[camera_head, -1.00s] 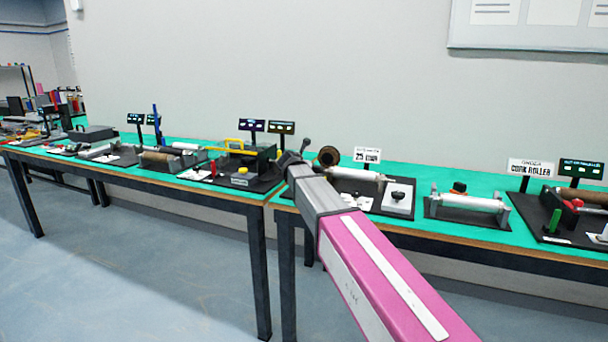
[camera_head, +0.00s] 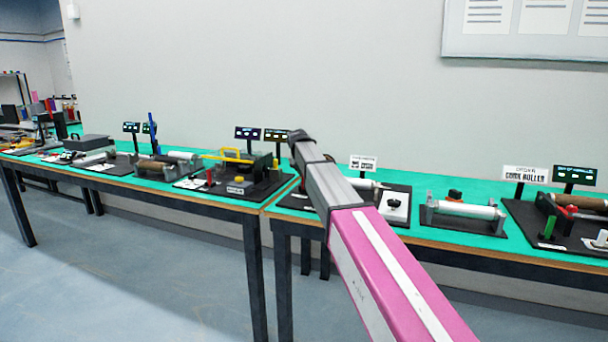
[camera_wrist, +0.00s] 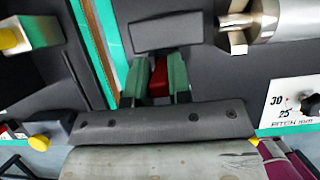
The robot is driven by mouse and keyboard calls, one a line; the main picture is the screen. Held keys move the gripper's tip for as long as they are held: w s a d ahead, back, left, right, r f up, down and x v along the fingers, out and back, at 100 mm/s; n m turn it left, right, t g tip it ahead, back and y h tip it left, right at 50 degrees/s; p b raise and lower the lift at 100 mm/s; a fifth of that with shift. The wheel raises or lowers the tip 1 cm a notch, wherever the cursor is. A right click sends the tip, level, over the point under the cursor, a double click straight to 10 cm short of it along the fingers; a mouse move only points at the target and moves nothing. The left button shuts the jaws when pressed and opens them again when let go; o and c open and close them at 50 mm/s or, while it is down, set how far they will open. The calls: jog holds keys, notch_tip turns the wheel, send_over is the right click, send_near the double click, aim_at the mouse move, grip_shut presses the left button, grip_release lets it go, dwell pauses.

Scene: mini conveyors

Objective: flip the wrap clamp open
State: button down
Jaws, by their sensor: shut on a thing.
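In the wrist view my gripper (camera_wrist: 159,82) has its two green fingers closed on a small red part (camera_wrist: 159,77), which I take to be the wrap clamp's lever. The red part sits between the fingers, just below a dark grey block (camera_wrist: 167,35). The rest of the clamp is hidden by the fingers and the grey housing of my gripper, so I cannot tell how far open it is. In the head view my forearm covers the gripper and the clamp.
A metal roller (camera_wrist: 283,18) is at the upper right of the wrist view, above a white pitch card (camera_wrist: 292,106) with a black knob. In the head view another roller (camera_head: 464,208) stands right of my arm. A yellow-handled unit (camera_head: 237,160) stands to the left.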

dwell(0.4)
jog(key=c, duration=1)
grip_release()
jog(key=shift+w, duration=0.1)
jog(key=shift+c, duration=0.2)
jog(key=v, duration=1)
jog(key=shift+r, duration=0.4)
